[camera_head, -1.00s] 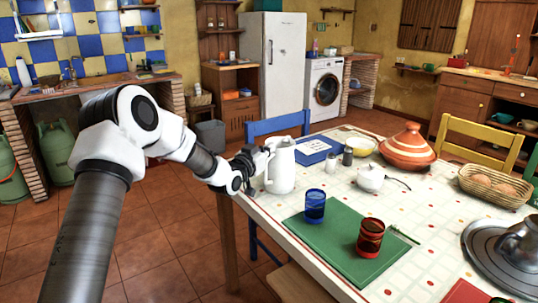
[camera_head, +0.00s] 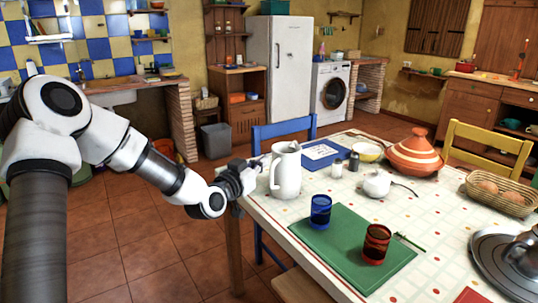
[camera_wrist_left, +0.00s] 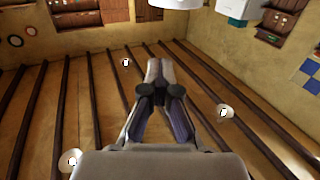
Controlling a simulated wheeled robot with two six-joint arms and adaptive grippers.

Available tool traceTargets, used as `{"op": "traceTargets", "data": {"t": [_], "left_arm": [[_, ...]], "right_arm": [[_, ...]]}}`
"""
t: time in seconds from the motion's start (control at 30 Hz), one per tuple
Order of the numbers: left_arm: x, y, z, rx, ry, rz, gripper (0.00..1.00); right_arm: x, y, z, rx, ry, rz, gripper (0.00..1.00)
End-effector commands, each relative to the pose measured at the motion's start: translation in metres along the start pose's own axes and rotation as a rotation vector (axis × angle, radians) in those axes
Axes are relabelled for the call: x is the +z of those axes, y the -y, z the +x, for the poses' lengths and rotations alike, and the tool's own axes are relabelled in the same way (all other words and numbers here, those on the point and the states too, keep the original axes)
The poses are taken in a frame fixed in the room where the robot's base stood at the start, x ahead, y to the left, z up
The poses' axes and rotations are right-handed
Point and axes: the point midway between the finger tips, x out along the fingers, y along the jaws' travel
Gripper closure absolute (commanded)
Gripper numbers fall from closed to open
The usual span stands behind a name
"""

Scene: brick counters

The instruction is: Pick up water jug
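A white rounded edge at the top of that view may be the jug. My right gripper is not in view.
A blue chair (camera_head: 284,130) stands behind the jug. Open floor lies left of the table.

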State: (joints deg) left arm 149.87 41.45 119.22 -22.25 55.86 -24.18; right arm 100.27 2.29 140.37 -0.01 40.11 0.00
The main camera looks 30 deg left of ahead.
Motion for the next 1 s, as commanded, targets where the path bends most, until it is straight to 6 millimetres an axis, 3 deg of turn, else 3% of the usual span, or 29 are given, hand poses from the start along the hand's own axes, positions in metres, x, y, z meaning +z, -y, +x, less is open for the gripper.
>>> {"op": "traceTargets", "data": {"t": [0.2, 0.6, 0.8, 0.83, 1.0], "left_arm": [[-0.001, -0.008, -0.035, 0.001, 0.009, -0.007, 1.00], [-0.003, -0.010, -0.043, 0.001, 0.003, -0.001, 0.99], [-0.003, -0.010, -0.043, 0.000, 0.002, -0.001, 0.28], [-0.003, -0.010, -0.043, 0.000, 0.002, -0.001, 0.20], [-0.003, -0.010, -0.043, 0.000, 0.002, -0.001, 0.20]], "right_arm": [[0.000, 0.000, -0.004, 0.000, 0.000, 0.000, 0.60], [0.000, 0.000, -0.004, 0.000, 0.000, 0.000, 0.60], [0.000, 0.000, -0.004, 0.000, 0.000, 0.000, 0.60], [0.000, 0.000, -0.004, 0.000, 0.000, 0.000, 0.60], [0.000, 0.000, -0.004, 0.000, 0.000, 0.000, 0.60]]}}
